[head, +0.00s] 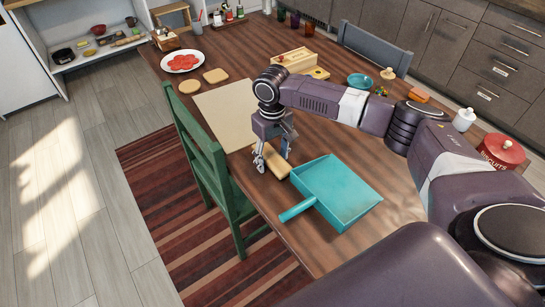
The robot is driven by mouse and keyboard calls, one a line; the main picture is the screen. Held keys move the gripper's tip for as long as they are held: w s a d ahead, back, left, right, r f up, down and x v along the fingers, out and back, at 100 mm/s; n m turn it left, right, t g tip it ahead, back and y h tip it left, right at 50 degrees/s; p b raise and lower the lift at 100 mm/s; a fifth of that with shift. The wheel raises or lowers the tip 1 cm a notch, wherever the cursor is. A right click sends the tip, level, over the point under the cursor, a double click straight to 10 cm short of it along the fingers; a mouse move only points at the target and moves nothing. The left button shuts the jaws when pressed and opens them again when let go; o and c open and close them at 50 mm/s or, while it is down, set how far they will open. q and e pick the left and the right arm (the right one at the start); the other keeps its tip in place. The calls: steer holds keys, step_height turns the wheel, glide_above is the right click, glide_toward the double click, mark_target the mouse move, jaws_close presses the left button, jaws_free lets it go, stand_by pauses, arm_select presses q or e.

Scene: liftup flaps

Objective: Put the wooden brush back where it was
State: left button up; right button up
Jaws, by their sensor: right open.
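The wooden brush (276,164) lies on the table beside the teal dustpan (338,190), whose handle points toward the table's near left edge. My right gripper (272,158) comes down from above at the brush, with its fingers spread on either side of or just over it. It is open, and I cannot tell whether a finger touches the brush. Part of the brush is hidden behind the gripper. My left gripper is not in view.
A beige mat (228,112) lies bare behind the gripper. A green chair (212,165) stands against the table's left edge. A wooden box (295,60), a blue bowl (360,81) and a red biscuit tin (499,153) stand farther off. My right arm spans the table's right side.

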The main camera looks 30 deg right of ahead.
mark_target(272, 157)
step_height(272, 157, up, 12)
steer(key=shift+r, duration=0.15)
stand_by(0.4)
stand_by(0.4)
